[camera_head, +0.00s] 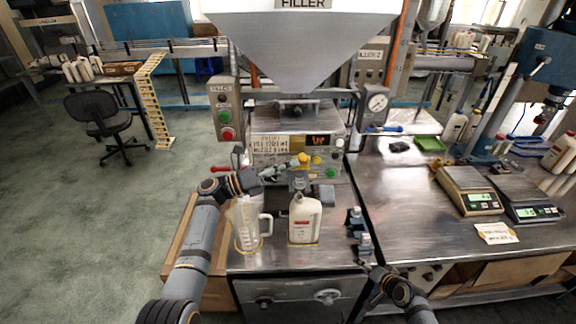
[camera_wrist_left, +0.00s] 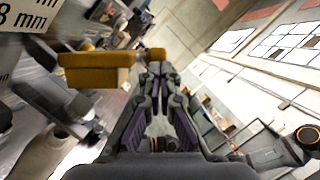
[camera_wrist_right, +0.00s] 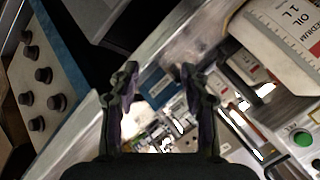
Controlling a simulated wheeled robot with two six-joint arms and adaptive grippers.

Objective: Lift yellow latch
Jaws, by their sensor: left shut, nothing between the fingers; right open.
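The yellow latch (camera_head: 304,159) is on the front of the filler machine, above the white oil bottle (camera_head: 304,219). In the left wrist view a yellow block (camera_wrist_left: 95,72) is left of the fingertips, and a smaller yellow end (camera_wrist_left: 157,54) shows just beyond them. My left gripper (camera_head: 282,170) is shut and empty, close beside the latch; I cannot tell whether it touches. My right gripper (camera_head: 366,272) is low at the front right of the filler bench. Its fingers (camera_wrist_right: 159,72) are apart with nothing between them in the right wrist view.
A clear measuring jug (camera_head: 249,224) stands left of the bottle, below my left arm. Two scales (camera_head: 471,191) are on the right table. The steel hopper (camera_head: 300,50) hangs above.

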